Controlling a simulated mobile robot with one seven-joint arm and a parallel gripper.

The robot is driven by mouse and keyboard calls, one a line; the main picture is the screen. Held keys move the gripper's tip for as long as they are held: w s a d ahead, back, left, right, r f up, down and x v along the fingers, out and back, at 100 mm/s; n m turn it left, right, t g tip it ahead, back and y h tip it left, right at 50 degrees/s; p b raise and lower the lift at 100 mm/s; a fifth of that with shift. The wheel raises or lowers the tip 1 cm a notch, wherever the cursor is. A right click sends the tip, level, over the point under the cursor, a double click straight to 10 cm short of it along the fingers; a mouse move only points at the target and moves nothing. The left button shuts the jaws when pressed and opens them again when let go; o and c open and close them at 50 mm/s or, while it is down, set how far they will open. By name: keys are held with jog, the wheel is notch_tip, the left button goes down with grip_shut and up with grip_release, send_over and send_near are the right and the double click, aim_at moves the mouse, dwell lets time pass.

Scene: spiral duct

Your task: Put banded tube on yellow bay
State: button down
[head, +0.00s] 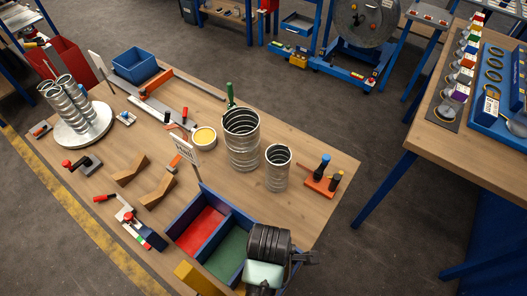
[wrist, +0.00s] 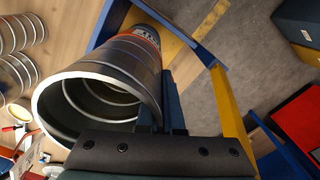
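The banded tube (wrist: 105,85) is a grey metal spiral tube with an orange, labelled band (wrist: 147,33) near its far end. In the wrist view its open mouth faces my camera and it lies left of my gripper (wrist: 162,115). The dark fingers look closed on the tube's wall at the near rim. The far end is by a yellow surface (wrist: 175,50) between blue walls; whether it touches cannot be told. In the head view the divided tray has a red bay (head: 200,225) and a green bay (head: 228,252); my arm hides the tray's near right part.
Two spiral tubes (head: 241,140) (head: 278,168) stand behind the tray. A sign (head: 183,150), a yellow-filled tub (head: 204,136) and angled brown blocks (head: 157,191) are close by. More tubes (head: 66,100) stand on a round plate at left.

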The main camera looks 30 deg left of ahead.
notch_tip(320, 180, down, 7)
jog(key=shift+r, duration=0.15)
jog(key=shift+a, duration=0.1)
jog(key=c, duration=1.1)
grip_release()
jog(key=shift+o, duration=0.2)
